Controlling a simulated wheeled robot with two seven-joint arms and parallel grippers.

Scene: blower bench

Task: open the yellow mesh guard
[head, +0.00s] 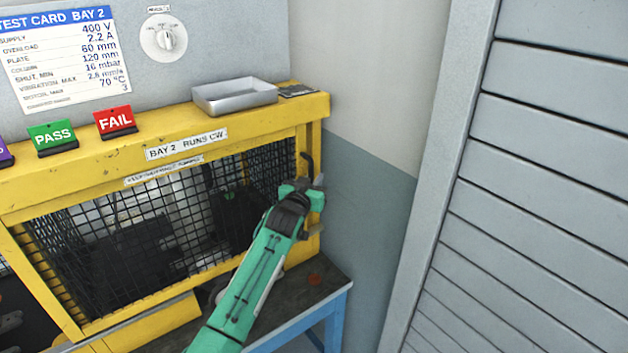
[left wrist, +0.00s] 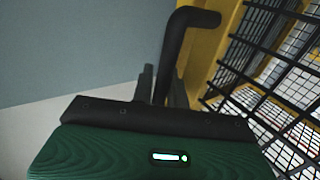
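The yellow mesh guard (head: 150,230), a black wire mesh in a yellow frame, covers the front of the bench bay and looks closed. Its black bent handle (head: 308,160) is at the right edge. My left gripper (head: 306,188) is at that handle, partly hiding it. In the left wrist view the handle (left wrist: 172,50) runs down between the two dark fingers (left wrist: 162,85), which are close about it and look shut on it. The mesh (left wrist: 265,75) is to the right there. My right gripper is not in view.
A metal tray (head: 235,97), a green PASS sign (head: 52,136) and a red FAIL sign (head: 115,120) stand on the yellow top. A grey wall (head: 375,190) and a slatted shutter (head: 540,180) are on the right. A dark bench top (head: 300,290) on blue legs lies below.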

